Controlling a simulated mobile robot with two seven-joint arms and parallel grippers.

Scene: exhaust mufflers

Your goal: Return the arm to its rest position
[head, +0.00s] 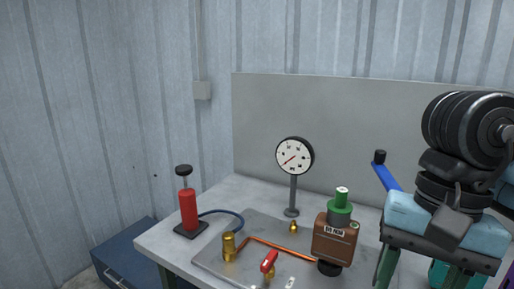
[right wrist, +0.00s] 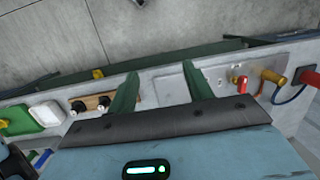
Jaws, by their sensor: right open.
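My right arm comes in from the right in the head view, with black joints above a light blue gripper body. My right gripper (head: 418,276) hangs at the lower right, its two green fingers spread apart at the frame's bottom edge. In the right wrist view the right gripper (right wrist: 160,70) also shows its green fingers wide apart, with nothing held between them. A grey metal plate (right wrist: 171,88) is seen in the gap between the fingers. My left gripper is in neither view.
A table (head: 160,238) holds a red pump (head: 188,209), a dial gauge (head: 294,157), a brown box (head: 334,240), a brass fitting (head: 228,247) and a red-handled valve (head: 269,262). A blue lever (head: 387,178) stands beside my right gripper. A grey panel (head: 345,125) backs the table.

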